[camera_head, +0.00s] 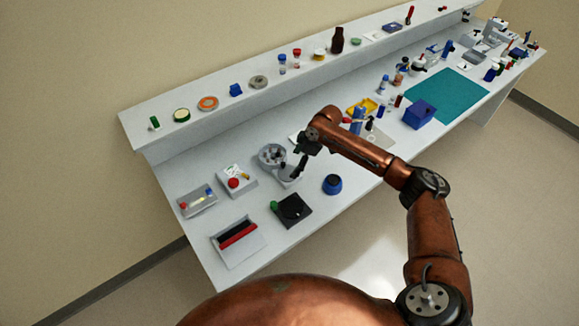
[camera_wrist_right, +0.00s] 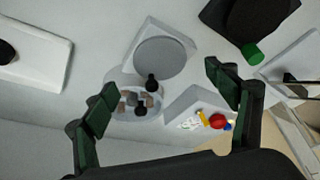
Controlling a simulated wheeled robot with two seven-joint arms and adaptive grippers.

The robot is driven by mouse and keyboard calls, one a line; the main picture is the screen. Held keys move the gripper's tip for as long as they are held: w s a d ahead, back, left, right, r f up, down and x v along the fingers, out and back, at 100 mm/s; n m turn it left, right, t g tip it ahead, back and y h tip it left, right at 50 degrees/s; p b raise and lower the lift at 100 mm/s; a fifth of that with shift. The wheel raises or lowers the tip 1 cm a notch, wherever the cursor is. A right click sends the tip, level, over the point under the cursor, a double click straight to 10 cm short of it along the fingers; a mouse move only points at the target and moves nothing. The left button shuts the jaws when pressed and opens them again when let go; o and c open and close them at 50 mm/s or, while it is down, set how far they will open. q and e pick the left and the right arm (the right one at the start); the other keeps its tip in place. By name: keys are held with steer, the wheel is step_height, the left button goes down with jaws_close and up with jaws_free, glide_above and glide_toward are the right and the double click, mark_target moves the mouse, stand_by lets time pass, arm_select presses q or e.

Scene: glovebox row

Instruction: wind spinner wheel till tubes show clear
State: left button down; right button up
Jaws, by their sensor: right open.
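The spinner (camera_head: 271,154) is a pale grey unit near the back of the bench at left. In the right wrist view its round wheel (camera_wrist_right: 126,109) holds several brownish pieces, perhaps tubes, with dark knobs; I cannot tell whether they look clear. A square base with a grey disc (camera_wrist_right: 160,57) adjoins it. My right gripper (camera_head: 299,165) is above the spinner, its arm hiding part of it. My left gripper is out of view.
A white box with a red knob (camera_head: 233,183), a black plate with a green knob (camera_head: 291,209) and a blue round pot (camera_head: 332,184) stand around the spinner. A white tray (camera_head: 243,256) lies at the front left. The back shelf (camera_head: 217,106) carries small items.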

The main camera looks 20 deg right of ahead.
mark_target(288, 173)
steer(key=x, duration=0.4)
steer(key=shift+a+f, duration=0.1)
steer(key=shift+w+a+f, duration=0.1)
steer(key=shift+w+f, duration=0.05)
steer(key=shift+f, duration=0.35)
steer(key=shift+a+f, duration=0.1)
steer(key=shift+f, duration=0.05)
steer(key=c, duration=1.2)
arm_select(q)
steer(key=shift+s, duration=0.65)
arm_select(e)
steer(key=shift+c, duration=0.3)
